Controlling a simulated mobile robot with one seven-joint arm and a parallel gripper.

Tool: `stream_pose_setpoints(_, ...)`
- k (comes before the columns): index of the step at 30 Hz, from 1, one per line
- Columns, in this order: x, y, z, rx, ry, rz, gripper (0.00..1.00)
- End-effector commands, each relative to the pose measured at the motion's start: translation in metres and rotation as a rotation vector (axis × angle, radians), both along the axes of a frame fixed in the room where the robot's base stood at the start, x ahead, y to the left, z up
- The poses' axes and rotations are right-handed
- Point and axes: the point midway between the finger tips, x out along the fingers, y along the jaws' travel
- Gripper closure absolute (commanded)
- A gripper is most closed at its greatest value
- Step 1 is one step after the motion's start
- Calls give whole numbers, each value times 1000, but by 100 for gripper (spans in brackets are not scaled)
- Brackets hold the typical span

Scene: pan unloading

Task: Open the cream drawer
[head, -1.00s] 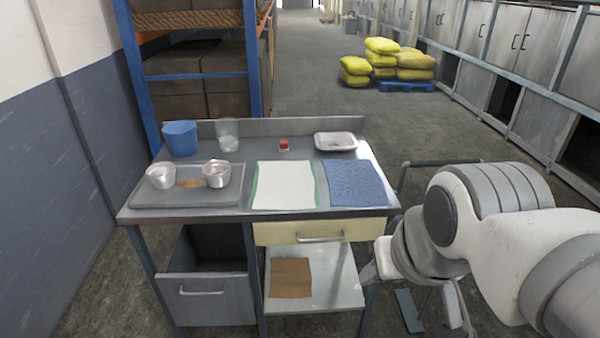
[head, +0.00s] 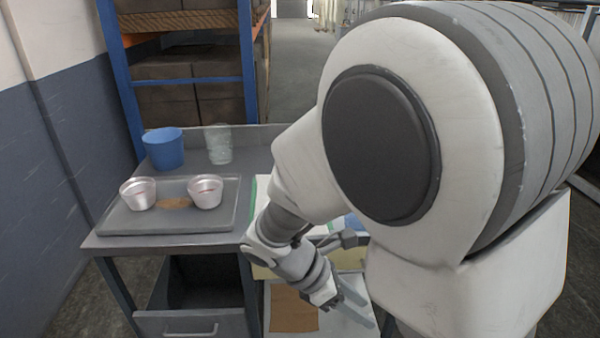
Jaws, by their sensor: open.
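The cream drawer (head: 350,258) sits under the right part of the steel workbench. My arm covers most of its front, and only small cream patches show on either side of my wrist. Its bar handle is hidden. I cannot tell whether the drawer is still fully shut. My gripper (head: 357,304) is open, in front of and slightly below the drawer front, with its fingers pointing down and to the right. I see nothing between the fingers, and I cannot tell whether they touch the drawer.
A grey tray (head: 165,225) with two metal cups (head: 205,191) lies on the bench's left. Behind it stand a blue bucket (head: 163,148) and a clear glass (head: 219,145). The lower grey drawer (head: 190,324) stands open. A brown sheet (head: 293,310) lies on the lower shelf.

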Motion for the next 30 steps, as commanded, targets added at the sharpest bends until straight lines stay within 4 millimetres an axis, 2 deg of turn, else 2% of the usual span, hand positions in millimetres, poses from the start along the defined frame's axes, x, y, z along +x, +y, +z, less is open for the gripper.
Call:
stream_pose_setpoints(1, 5, 4, -20, -70, 69, 92, 55)
stream_pose_setpoints(3, 13, 8, -36, -161, 156, 213, 55)
stream_pose_setpoints(11, 44, 32, -93, -542, 479, 636, 55)
stream_pose_setpoints(18, 70, 71, -141, -942, 755, 950, 55)
stream_pose_setpoints(24, 81, 100, -168, -1192, 903, 1089, 55)
stream_pose_setpoints(30, 87, 109, -176, -1287, 956, 1130, 55)
